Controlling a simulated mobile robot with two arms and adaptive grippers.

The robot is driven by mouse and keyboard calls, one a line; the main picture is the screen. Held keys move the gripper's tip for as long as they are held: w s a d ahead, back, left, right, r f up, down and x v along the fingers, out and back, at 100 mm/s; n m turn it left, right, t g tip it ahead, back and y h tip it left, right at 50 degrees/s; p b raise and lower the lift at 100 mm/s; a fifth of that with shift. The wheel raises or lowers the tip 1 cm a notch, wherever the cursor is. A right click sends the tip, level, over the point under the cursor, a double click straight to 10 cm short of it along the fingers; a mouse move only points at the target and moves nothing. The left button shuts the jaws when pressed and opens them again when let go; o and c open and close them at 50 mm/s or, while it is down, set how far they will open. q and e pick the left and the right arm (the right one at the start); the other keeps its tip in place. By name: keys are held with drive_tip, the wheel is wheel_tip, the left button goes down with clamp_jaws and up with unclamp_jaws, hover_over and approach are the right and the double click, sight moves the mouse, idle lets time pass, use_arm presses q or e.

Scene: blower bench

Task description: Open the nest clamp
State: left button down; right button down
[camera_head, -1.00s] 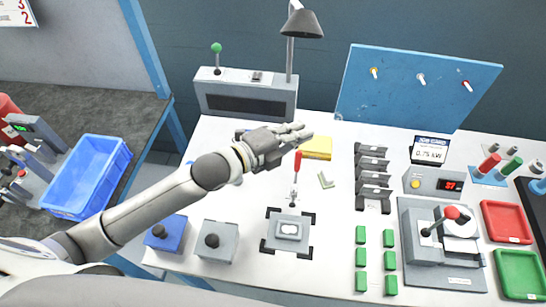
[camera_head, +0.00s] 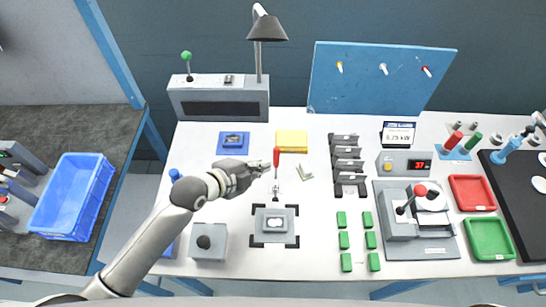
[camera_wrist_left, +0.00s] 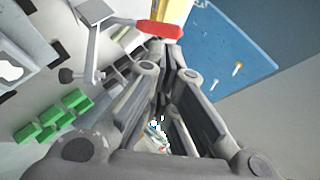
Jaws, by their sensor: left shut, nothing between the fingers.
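The nest clamp is a lever with a red handle (camera_head: 276,158) standing upright at the back of a grey nest block (camera_head: 273,225) in the middle of the bench. A pale part sits in the nest. My left gripper (camera_head: 262,166) is shut and empty, its tips just left of the red handle in the head view. In the left wrist view the red handle (camera_wrist_left: 158,29) lies just beyond the shut fingers (camera_wrist_left: 165,52). I cannot tell whether they touch. My right gripper is not in view.
A grey box with a black knob (camera_head: 208,241) stands left of the nest. A blue part (camera_head: 233,143) and a yellow block (camera_head: 292,141) lie behind. Several green blocks (camera_head: 342,240) and black holders (camera_head: 346,165) are to the right. A lamp (camera_head: 267,29) rises at the back.

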sight(275, 155)
use_arm(q)
drive_tip(key=shift+p+x, duration=0.75)
drive_tip(key=shift+x, duration=2.8)
drive_tip(key=shift+f, duration=0.1)
drive_tip(key=shift+w+f+b, duration=0.25)
drive_tip(key=shift+w+b, duration=0.25)
drive_tip(key=shift+b, duration=0.25)
drive_tip(key=shift+w+f+b, duration=0.15)
drive_tip(key=shift+w+b, duration=0.3)
drive_tip(key=shift+w, duration=0.15)
drive_tip(key=shift+s, duration=0.15)
